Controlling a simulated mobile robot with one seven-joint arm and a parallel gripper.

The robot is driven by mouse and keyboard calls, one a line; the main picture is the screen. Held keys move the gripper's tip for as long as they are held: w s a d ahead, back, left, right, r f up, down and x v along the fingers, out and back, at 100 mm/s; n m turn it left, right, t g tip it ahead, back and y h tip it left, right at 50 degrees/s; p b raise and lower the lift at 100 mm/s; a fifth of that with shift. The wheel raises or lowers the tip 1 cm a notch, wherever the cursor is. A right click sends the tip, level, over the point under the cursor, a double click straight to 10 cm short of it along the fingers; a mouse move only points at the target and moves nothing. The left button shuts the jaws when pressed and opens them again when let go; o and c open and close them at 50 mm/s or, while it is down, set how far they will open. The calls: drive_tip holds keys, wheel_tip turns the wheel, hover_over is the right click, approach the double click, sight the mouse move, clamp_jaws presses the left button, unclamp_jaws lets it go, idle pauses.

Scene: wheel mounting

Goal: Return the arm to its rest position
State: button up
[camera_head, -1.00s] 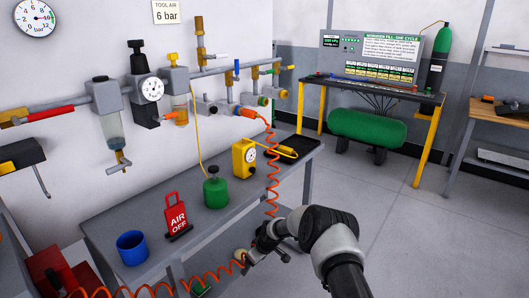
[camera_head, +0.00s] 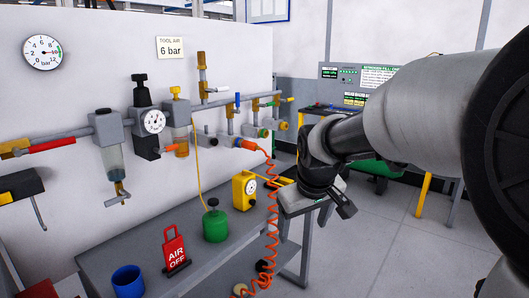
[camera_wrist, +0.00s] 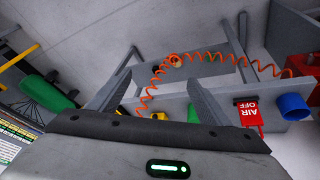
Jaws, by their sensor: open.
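My gripper (camera_head: 316,208) is raised near the right end of the grey bench (camera_head: 130,238), with my arm reaching in from the right edge of the head view. In the wrist view, my gripper (camera_wrist: 160,80) shows two fingers spread apart with nothing held between them. An orange coiled hose (camera_head: 272,205) hangs behind and left of my gripper. It also shows beyond the fingers in the wrist view (camera_wrist: 205,56).
On the bench stand a blue cup (camera_head: 128,283), a red AIR OFF sign (camera_head: 175,250), a green canister (camera_head: 215,225) and a yellow gauge box (camera_head: 243,190). Air pipes line the wall behind. A nitrogen panel (camera_head: 345,78) is at the back right. Open floor (camera_head: 385,235) lies right.

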drive_tip(key=s+d+r+m, duration=0.1)
drive_tip(key=s+d+m, duration=0.15)
drive_tip(key=s, duration=0.85)
drive_tip(key=s+d+r+m, duration=0.2)
drive_tip(key=s+d, duration=0.1)
drive_tip(key=s, duration=0.9)
wheel_tip(320, 180, up, 26)
drive_tip(key=p, duration=2.6)
drive_tip(key=shift+a+f+t, duration=0.25)
drive_tip(key=shift+t, duration=0.15)
